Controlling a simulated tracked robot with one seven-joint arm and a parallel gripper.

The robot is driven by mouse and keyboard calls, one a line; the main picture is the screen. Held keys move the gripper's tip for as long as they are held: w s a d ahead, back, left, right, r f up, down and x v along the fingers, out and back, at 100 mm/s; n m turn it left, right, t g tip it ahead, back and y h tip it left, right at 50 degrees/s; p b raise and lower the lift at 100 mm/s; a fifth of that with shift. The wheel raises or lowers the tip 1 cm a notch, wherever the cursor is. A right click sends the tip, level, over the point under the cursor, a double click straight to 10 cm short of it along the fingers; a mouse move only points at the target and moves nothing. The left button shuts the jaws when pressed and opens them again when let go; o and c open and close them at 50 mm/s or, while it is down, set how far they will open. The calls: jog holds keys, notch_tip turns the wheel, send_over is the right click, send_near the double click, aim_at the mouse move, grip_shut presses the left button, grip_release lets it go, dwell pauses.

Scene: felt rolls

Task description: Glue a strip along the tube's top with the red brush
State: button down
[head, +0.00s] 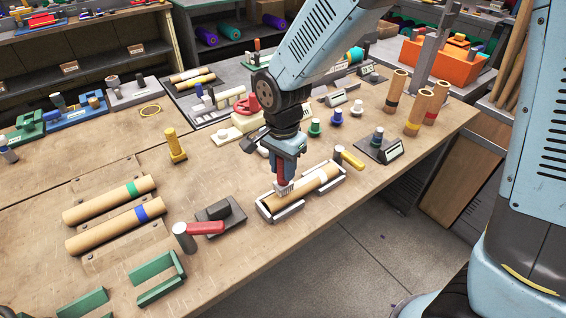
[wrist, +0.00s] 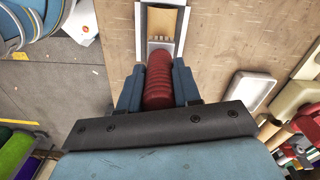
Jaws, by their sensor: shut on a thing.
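The brown tube (head: 312,188) lies in a pale grey cradle (head: 268,214) near the table's front edge. Its end also shows at the top of the wrist view (wrist: 165,24). My gripper (head: 286,158) is shut on the red brush (head: 283,174), which points down over the tube's left part. In the wrist view the ribbed red handle (wrist: 158,80) sits between my two blue fingers. The pale bristles (head: 284,187) are at the tube's top; I cannot tell whether they touch it. No glue strip can be made out on the tube.
A red-handled hammer (head: 200,229) and a dark block (head: 220,212) lie to the left. Upright tubes (head: 417,112) stand at the right. Bare table (head: 230,270) lies in front.

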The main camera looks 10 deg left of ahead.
jog(key=shift+f, duration=0.55)
dwell(0.8)
jog(key=shift+d, duration=0.1)
jog(key=shift+w+d+r, duration=0.1)
jog(key=shift+w+d, duration=0.9)
jog(key=shift+w, duration=0.2)
jog(key=shift+w, duration=0.15)
jog(key=shift+w+d, duration=1.1)
jog(key=shift+w, duration=0.05)
jog(key=shift+w+d, duration=1.05)
jog(key=shift+w, duration=0.15)
